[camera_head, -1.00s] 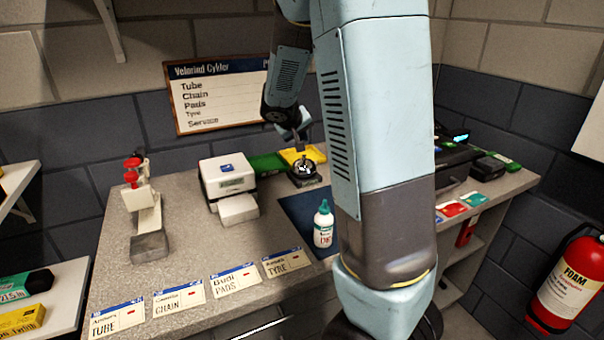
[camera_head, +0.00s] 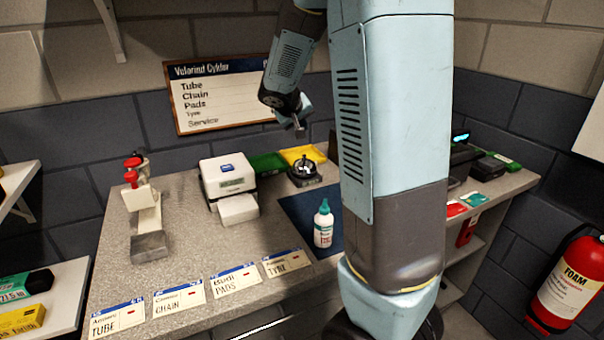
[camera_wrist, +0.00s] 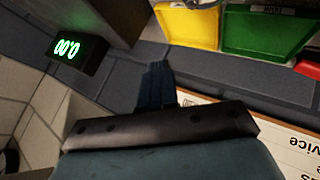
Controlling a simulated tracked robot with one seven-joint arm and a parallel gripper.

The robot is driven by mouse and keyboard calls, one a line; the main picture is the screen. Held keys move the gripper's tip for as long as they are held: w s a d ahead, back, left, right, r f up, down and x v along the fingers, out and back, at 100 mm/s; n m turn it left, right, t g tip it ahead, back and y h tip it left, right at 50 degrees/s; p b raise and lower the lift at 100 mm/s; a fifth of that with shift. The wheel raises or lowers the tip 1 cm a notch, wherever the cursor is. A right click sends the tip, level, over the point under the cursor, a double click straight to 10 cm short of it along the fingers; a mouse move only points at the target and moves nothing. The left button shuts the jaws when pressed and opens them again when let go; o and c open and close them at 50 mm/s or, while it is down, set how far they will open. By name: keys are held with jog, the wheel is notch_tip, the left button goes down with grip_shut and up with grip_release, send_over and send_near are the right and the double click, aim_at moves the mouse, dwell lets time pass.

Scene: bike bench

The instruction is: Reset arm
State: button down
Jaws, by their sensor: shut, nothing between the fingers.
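My gripper (camera_head: 300,125) hangs in the air above the back of the grey bench, in front of the wall sign. It is shut and empty. In the wrist view its closed fingers (camera_wrist: 154,85) point toward the wall and the bins. My arm's large blue link covers the right-middle of the bench in the head view.
The bench (camera_head: 185,225) holds a round black device (camera_head: 304,174), a white printer (camera_head: 228,178), a red-topped stand (camera_head: 145,210), a glue bottle (camera_head: 323,225) and several cards. Yellow (camera_head: 302,154) and green (camera_head: 268,164) bins stand behind. A fire extinguisher (camera_head: 570,285) is at right.

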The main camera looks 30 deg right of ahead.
jog(key=s+a+r+y, duration=0.2)
jog(key=s+a, duration=0.2)
jog(key=s, duration=0.7)
jog(key=s+a+r+y, duration=0.2)
jog(key=s+a, duration=0.3)
jog(key=s, duration=0.6)
jog(key=s+a+r+y, duration=0.3)
jog(key=s+a, duration=0.2)
jog(key=s, duration=0.6)
jog(key=shift+a+n, duration=0.2)
jog(key=shift+n, duration=0.2)
